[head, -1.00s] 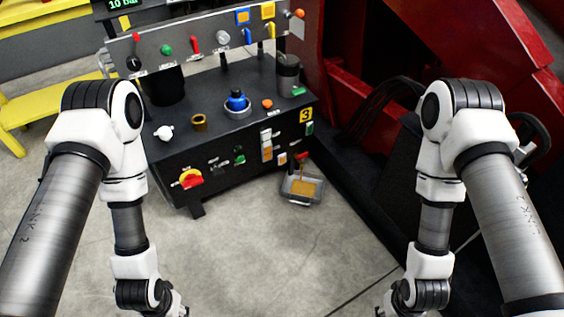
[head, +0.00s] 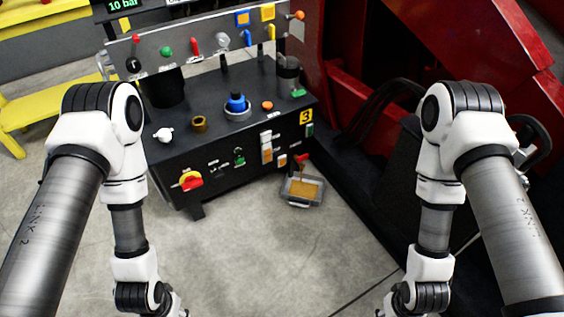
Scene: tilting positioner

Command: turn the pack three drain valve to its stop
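Pack three is the black hydraulic unit with a yellow "3" label (head: 306,117) on its front right. A small red handle (head: 301,157) sits low at its right end, above a grey drip tray (head: 299,204). It looks like the drain valve, but its exact angle is too small to tell. An amber streak runs below it, and amber fluid (head: 305,189) lies in the tray. My two arms hang at the left and right, apart from the pack. Their wrists reach the bottom edge; both grippers are out of the picture.
A panel with coloured handles (head: 194,46) stands behind. Red machinery (head: 480,40) and black hoses (head: 392,95) are at the right. The concrete floor (head: 270,260) before the pack is clear.

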